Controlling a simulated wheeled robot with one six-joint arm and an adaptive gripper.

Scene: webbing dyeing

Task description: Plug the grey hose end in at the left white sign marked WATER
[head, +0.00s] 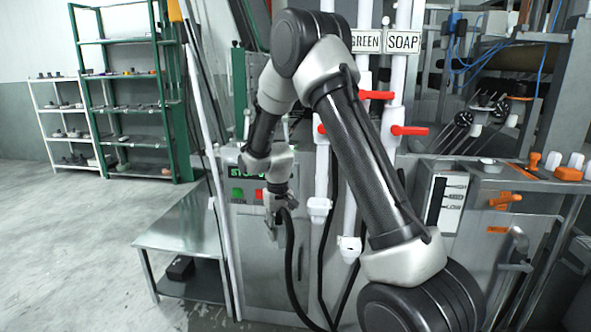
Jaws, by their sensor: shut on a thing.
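My gripper (273,213) is in the middle of the head view, in front of a grey machine cabinet. It is shut on the end of a dark hose (291,262), which arches out to the right and hangs down to the floor. The hose end itself is mostly hidden by the fingers. White signs reading GREEN (367,42) and SOAP (403,42) sit on white pipes at the top. No sign reading WATER is visible; my arm covers part of that area. White pipe outlets (319,207) and (350,246) hang right of my gripper, apart from it.
Red valve handles (409,131) stick out from the pipes. A steel table (180,232) stands at left, with shelves (125,95) behind it and open floor around. A control panel (246,190) is behind my gripper. An orange-handled machine (495,195) stands at right.

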